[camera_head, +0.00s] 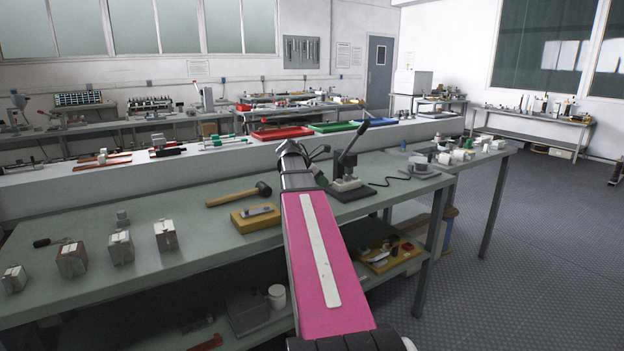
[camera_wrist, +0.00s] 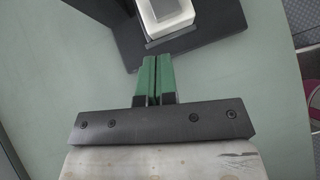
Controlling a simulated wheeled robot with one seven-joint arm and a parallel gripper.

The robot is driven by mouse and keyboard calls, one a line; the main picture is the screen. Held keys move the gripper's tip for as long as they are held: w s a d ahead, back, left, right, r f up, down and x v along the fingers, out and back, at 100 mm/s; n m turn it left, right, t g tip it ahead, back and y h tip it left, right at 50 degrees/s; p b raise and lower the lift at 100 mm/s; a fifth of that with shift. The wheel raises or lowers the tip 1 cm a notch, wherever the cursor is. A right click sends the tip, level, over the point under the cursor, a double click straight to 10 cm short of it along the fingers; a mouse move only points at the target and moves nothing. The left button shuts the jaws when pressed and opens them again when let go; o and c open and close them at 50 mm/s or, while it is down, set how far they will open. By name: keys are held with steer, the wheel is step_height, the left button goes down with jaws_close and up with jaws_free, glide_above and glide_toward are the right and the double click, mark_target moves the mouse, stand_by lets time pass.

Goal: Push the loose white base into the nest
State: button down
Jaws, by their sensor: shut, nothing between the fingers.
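My gripper shows in the wrist view (camera_wrist: 155,78) with its two green fingers closed together and nothing between them. Just beyond the fingertips is a white base (camera_wrist: 170,14), a hollow rectangular piece sitting in or on a dark nest (camera_wrist: 210,45). A narrow grey edge lies between the fingertips and the white base. I cannot tell how deep the base sits. In the head view, the lever press (camera_head: 348,170) with a white part at its foot stands on a black plate, just right of my gripper (camera_head: 318,176), which is partly hidden by my pink arm.
The green bench (camera_head: 200,232) holds a mallet (camera_head: 238,194), a yellow block (camera_head: 255,216) and several grey-and-white boxes (camera_head: 165,235) at the left. A cable and small white parts (camera_head: 462,155) lie to the right of the press.

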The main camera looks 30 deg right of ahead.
mark_target(347, 183)
steer(key=shift+s+d, duration=0.15)
steer(key=shift+d, duration=0.8)
steer(key=shift+s+d+r, duration=0.1)
steer(key=shift+d, duration=0.7)
